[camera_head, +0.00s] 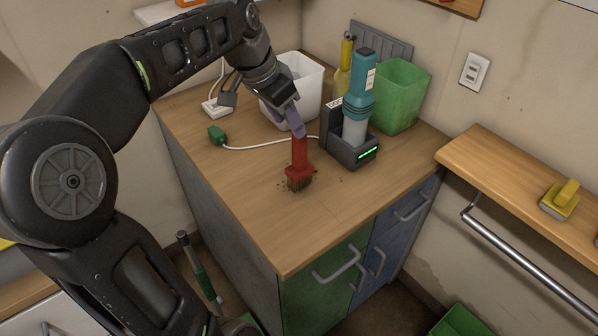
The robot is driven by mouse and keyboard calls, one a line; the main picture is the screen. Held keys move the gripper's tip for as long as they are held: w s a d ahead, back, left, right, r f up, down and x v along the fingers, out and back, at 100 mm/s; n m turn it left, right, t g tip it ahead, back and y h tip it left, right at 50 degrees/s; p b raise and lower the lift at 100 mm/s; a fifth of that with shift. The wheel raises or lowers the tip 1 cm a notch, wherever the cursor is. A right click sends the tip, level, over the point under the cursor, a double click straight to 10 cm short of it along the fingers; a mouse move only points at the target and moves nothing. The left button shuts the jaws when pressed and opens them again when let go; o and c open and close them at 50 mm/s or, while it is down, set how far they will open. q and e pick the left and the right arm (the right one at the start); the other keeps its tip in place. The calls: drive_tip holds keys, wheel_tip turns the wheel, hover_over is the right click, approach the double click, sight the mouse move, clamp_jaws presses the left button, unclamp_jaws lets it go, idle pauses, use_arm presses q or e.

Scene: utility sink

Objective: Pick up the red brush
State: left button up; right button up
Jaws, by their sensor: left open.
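The red brush (299,154) stands upright on the wooden counter top (240,195), bristles down, with dark crumbs around its bristles. My left gripper (294,122) reaches down from the upper left to the top of the brush handle. Its pale purple fingers are open and overlap the handle top in the picture. I cannot tell whether they touch it. The upper end of the handle is hidden by the fingers. My right gripper is not in view.
A teal device in a dark dock (349,146) stands close right of the brush. Behind are a white bin (308,85), a green bin (402,95) and a yellow bottle (342,82). A white cable with a green plug (216,135) lies left. The front counter is clear.

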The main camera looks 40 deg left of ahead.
sight(299, 156)
use_arm(q)
drive_tip(key=shift+x, duration=1.25)
drive_tip(key=shift+p+x, duration=0.55)
drive_tip(key=shift+x, duration=2.1)
drive_tip(key=shift+d, duration=0.1)
clamp_jaws()
drive_tip(key=shift+r, duration=0.1)
